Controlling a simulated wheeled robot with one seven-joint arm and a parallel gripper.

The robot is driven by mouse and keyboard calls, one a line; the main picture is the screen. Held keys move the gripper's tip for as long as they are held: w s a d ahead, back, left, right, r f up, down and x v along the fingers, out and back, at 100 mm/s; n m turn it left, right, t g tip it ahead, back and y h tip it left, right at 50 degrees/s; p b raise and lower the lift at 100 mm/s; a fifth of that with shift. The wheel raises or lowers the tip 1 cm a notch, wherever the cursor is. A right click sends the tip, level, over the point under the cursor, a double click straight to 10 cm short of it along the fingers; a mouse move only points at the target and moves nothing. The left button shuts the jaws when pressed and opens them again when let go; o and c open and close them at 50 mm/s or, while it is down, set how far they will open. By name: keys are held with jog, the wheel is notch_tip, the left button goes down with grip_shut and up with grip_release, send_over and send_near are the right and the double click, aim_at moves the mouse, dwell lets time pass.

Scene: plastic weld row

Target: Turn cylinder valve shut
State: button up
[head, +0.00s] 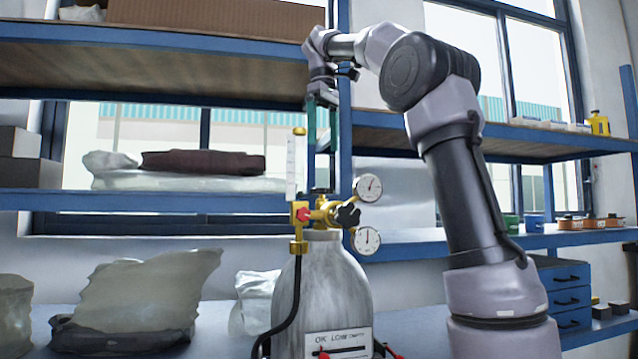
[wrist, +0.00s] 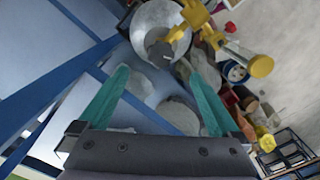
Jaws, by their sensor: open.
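A grey gas cylinder (head: 322,285) stands upright in the head view, with a brass valve and regulator (head: 325,212) on top. A black lobed knob (head: 348,215) sits at the right of the brass, and a small red part (head: 303,214) at the left. My gripper (head: 322,152) points down above the valve, its two green fingers open and empty, apart from the brass. In the wrist view the open fingers (wrist: 153,68) frame the cylinder top (wrist: 158,18), with a dark knob (wrist: 160,52) just beyond the tips. Which part is the shut-off is hard to tell.
Two round gauges (head: 367,187) stand right of the valve, and a clear flow tube (head: 295,165) rises at the left. A blue shelf post (head: 344,120) is close behind my gripper. Clear bags (head: 140,295) lie on the bench at left.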

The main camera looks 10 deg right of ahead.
aim_at(322, 191)
notch_tip(322, 191, down, 10)
jog(key=shift+w+a+f, duration=0.15)
jog(key=shift+f, duration=0.1)
dwell(0.5)
jog(key=c, duration=1.4)
